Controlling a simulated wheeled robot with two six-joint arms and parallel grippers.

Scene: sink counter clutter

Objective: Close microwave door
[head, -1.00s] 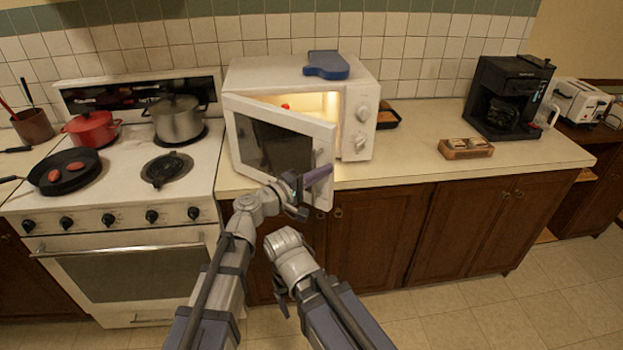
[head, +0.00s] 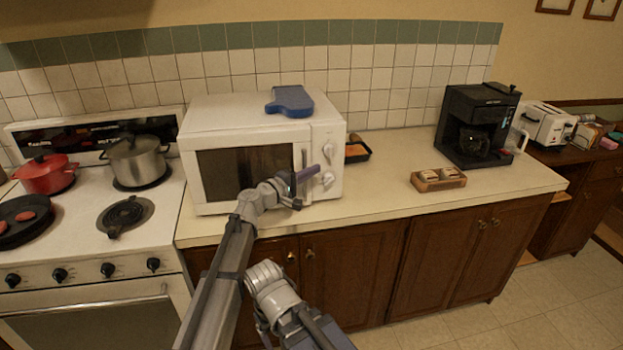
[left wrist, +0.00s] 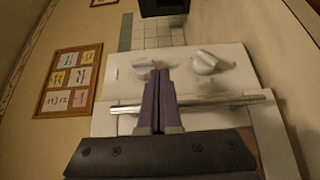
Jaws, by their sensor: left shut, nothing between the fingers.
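The white microwave (head: 220,115) stands on the counter right of the stove. Its door (head: 205,180), with a dark window, looks flush or almost flush with the front; a small gap cannot be ruled out. The silver handle (head: 304,157) runs upright at the door's right edge and crosses the left wrist view (left wrist: 235,101). My left gripper (head: 322,170) is shut and empty in front of the handle and control knobs; its fingers (left wrist: 158,78) overlap the handle, but contact is unclear. My right arm's wrist (head: 270,285) is low before the cabinets, its fingertips not clearly visible.
A blue mitt-like item (head: 290,101) lies on the microwave. A dark tray (head: 357,153) sits right of it, then a small wooden box (head: 438,179) and a black coffee maker (head: 478,125). A steel pot (head: 136,160) is on the stove. The front counter is mostly clear.

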